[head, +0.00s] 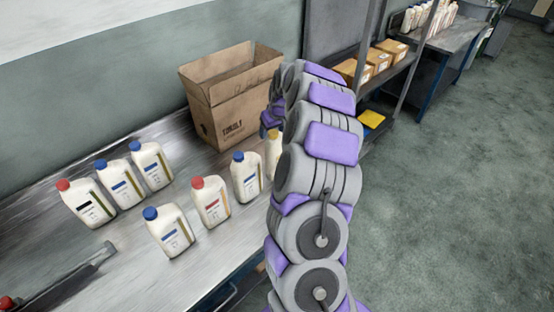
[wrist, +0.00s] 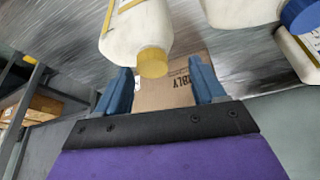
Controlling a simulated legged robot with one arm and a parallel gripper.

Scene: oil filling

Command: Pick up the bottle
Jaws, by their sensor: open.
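Several white oil bottles with red, blue or yellow caps stand upright on the metal table. In the head view, the yellow-capped bottle (head: 272,152) is partly hidden behind my arm. It is large in the wrist view (wrist: 138,32), its cap hanging down in the picture near the jaws. My gripper (wrist: 162,72) is open, its two blue fingers apart, with no bottle held between them. In the head view, my gripper (head: 270,118) is mostly hidden by my arm, near the box. I cannot tell whether a finger touches the bottle.
An open cardboard box (head: 230,98) stands behind the bottles. A blue-capped bottle (head: 246,176) and a red-capped bottle (head: 211,202) are close to the left. A shelf (head: 390,80) with small boxes stands right. The metal table (head: 110,275) has bare room at front.

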